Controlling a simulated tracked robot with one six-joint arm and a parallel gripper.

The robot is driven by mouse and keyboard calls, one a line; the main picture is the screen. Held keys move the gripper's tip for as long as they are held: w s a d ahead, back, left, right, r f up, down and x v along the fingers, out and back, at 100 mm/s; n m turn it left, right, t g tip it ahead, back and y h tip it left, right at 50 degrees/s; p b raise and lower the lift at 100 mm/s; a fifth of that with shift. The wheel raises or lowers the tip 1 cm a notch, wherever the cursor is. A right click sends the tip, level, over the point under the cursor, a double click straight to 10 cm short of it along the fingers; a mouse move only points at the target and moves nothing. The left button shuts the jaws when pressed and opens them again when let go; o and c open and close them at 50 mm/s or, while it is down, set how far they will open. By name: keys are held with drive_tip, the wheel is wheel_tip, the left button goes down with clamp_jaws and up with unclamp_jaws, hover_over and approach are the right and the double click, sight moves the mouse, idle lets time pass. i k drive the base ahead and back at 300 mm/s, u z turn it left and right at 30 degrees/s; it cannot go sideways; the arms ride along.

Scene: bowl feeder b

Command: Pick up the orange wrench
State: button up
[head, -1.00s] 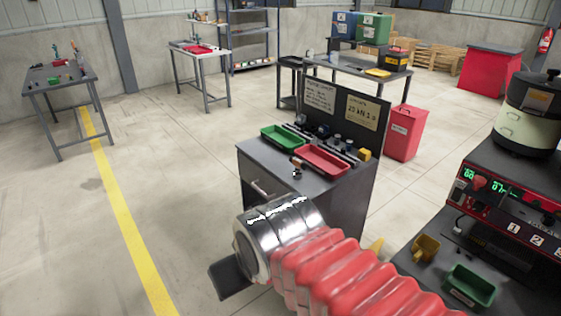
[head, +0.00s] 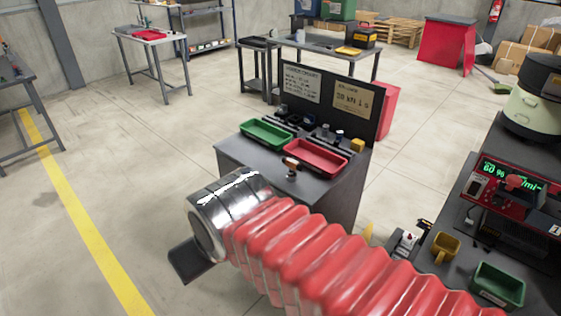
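A small orange tool (head: 291,163) with dark parts lies near the front edge of the dark cabinet top (head: 250,161), just in front of the red tray. It may be the orange wrench, but it is too small to make out its shape. My arm, in red bellows with a chrome end, crosses the lower part of the view. A dark flat part of my gripper (head: 192,261) shows past the chrome end, at lower left and in front of the cabinet. The rest of the gripper is hidden behind the arm, so its opening does not show.
A green tray (head: 266,134) and a red tray (head: 316,155) sit on the cabinet, with an upright sign panel (head: 328,97) behind. At right, a dark bench carries a red device (head: 512,186), a yellow bin (head: 446,247) and a green bin (head: 497,285).

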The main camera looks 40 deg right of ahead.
sight(293, 165)
drive_tip(key=z, duration=0.25)
drive_tip(key=i, duration=1.3)
drive_tip(key=z, duration=0.35)
